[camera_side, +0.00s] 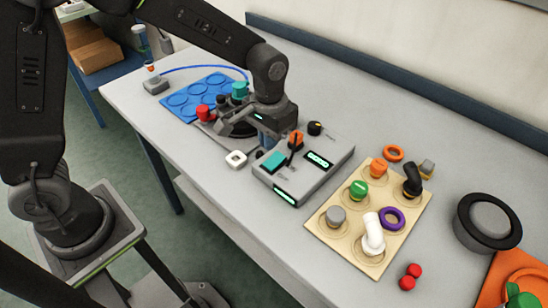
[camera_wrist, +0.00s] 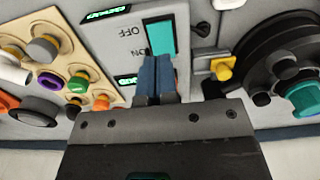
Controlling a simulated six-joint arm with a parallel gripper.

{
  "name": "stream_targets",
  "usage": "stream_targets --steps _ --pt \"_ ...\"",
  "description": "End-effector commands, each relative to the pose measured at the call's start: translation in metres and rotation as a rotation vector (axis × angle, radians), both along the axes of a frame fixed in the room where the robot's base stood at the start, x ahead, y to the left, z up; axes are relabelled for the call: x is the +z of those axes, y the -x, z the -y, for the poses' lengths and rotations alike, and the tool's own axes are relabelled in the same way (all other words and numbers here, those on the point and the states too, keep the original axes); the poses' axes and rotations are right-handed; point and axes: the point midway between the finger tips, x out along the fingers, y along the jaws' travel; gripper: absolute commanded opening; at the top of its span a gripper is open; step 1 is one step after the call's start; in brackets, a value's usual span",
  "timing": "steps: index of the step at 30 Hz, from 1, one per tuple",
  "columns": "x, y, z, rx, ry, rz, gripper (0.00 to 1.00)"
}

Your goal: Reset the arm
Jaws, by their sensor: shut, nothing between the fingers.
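My gripper (camera_side: 268,138) hangs over the table beside the back left of the grey control box (camera_side: 318,172). Its two blue fingers show in the wrist view (camera_wrist: 157,62) pressed together, shut with nothing between them. In the wrist view the fingertips appear just below the teal rocker switch (camera_wrist: 161,38) marked ON and OFF; whether they touch the box I cannot tell. The box also shows green lit displays (camera_side: 318,160), an orange part with a black lever (camera_side: 296,141) and a black knob (camera_side: 315,128). My arm partly hides the round black unit behind the gripper.
A beige board (camera_side: 325,229) with several coloured valves and fittings lies right of the box. A blue tray (camera_side: 185,101) lies at the left, near a red knob (camera_side: 203,112) and a teal knob (camera_side: 239,90). A black round pot (camera_side: 487,222) and red balls (camera_side: 407,283) are at the right.

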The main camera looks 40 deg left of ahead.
Motion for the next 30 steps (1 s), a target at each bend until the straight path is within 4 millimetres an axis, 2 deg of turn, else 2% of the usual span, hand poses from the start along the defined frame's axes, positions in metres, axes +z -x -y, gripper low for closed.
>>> stream_targets --steps 6,18,20,23,27,30 --pt "0.013 0.000 0.000 0.000 0.000 0.001 0.00" --pt "0.019 0.002 -0.002 0.001 0.002 0.010 0.00" --pt "0.029 0.006 -0.007 0.002 0.006 0.027 0.00" --pt "0.054 0.019 -0.019 0.003 0.016 0.074 0.00" --pt "0.094 0.050 -0.041 0.005 0.027 0.164 0.00" --pt "0.116 0.076 -0.056 0.005 0.030 0.231 0.00"
